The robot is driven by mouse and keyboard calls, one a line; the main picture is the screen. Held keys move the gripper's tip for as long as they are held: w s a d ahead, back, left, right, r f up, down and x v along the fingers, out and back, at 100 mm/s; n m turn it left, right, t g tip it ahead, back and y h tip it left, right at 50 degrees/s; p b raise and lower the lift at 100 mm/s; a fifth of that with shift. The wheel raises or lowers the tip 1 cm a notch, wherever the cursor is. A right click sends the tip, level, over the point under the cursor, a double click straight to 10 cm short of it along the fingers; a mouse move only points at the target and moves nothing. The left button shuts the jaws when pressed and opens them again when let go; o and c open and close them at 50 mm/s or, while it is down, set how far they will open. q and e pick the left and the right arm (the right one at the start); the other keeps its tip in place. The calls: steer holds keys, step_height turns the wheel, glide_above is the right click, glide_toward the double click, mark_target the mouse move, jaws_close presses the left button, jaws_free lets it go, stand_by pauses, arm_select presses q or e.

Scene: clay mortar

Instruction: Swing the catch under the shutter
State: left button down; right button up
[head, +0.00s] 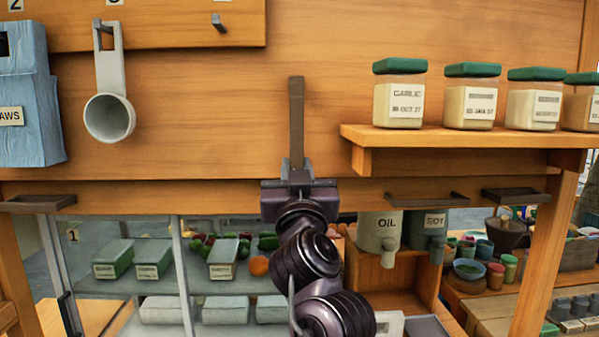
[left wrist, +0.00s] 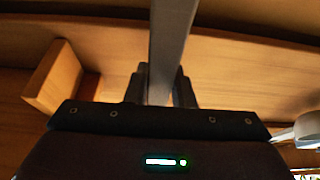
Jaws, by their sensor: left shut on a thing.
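The shutter (head: 210,140) is a broad wooden panel across the back, with a wooden rail along its bottom edge. A narrow grey-brown bar, which looks like the catch (head: 296,120), stands upright in front of the panel. My left gripper (head: 299,178) is at the bar's lower end, level with the rail, and shut on it. In the left wrist view the catch (left wrist: 168,40) runs up from between the two fingers of the left gripper (left wrist: 159,85). The gripper hides the bar's lower end and any pivot there. My right gripper is in neither view.
A shelf (head: 470,138) with green-lidded jars is to the right. A white scoop (head: 109,116) hangs at the left beside a blue box (head: 28,110). Dark brackets (head: 425,198) sit along the rail. Below are a glass case (head: 120,225) and oil and soy containers (head: 380,235).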

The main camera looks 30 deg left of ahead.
arm_select(q)
steer(key=c, duration=1.5)
jaws_free()
steer(key=shift+w+d, duration=0.1)
steer(key=shift+o, duration=1.3)
steer(key=b+v, duration=0.3)
steer(key=v, duration=0.4)
steer(key=shift+s+d, duration=0.25)
steer(key=shift+s, duration=0.05)
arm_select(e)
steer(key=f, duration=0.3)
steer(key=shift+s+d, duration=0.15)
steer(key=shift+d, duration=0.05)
arm_select(q)
steer(key=shift+f, duration=0.1)
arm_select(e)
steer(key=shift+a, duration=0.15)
